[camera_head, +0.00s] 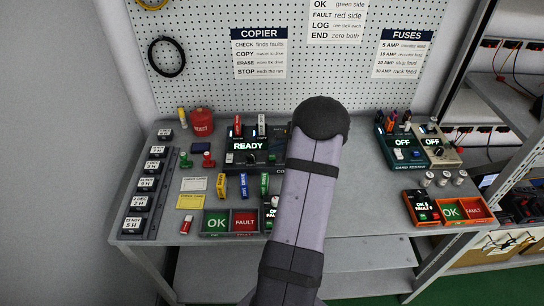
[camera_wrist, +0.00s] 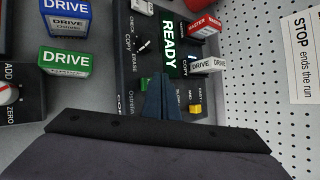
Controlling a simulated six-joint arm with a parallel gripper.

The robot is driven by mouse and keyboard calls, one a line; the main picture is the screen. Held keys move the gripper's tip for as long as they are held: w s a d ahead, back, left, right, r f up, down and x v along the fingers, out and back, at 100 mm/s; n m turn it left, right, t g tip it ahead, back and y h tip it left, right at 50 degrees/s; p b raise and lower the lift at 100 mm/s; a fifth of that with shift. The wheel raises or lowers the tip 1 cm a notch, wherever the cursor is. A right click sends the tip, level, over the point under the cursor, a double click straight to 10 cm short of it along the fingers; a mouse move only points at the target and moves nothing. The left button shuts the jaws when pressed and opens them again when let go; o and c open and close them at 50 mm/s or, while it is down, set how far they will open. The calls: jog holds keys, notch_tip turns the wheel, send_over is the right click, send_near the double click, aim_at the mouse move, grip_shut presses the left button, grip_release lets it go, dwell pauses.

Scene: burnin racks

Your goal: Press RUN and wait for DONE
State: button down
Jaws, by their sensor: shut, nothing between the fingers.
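The copier (camera_head: 238,158) is a dark box on the bench, and its lit screen (camera_wrist: 168,42) reads READY. A red MASTER drive (camera_wrist: 201,26) and a white drive (camera_wrist: 208,65) stand in its slots. The wrist view shows a mode knob (camera_wrist: 143,46) marked CHECK, COPY and ERASE, and a yellow speed control (camera_wrist: 195,108). My gripper (camera_wrist: 160,80) is shut and empty, with its tips over the copier panel beside the screen. In the head view my arm covers the gripper and the copier's right side.
Loose blue (camera_wrist: 66,18) and green (camera_wrist: 66,62) drives stand near the copier. OK (camera_head: 216,222) and FAULT (camera_head: 245,221) trays lie at the front. Devices reading OFF (camera_head: 403,143) stand at the right. A pegboard (camera_head: 210,75) rises behind.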

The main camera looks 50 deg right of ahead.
aim_at(275, 158)
jog(key=shift+f, duration=0.15)
jog(key=shift+f+b, duration=0.3)
jog(key=shift+b, duration=0.25)
jog(key=shift+f+b, duration=0.45)
jog(key=shift+b, duration=0.1)
dwell(0.7)
jog(key=shift+r, duration=0.1)
jog(key=shift+r+p, duration=0.55)
jog(key=shift+r, duration=0.25)
dwell(0.3)
jog(key=shift+r+p, duration=1.75)
jog(key=shift+r, duration=0.75)
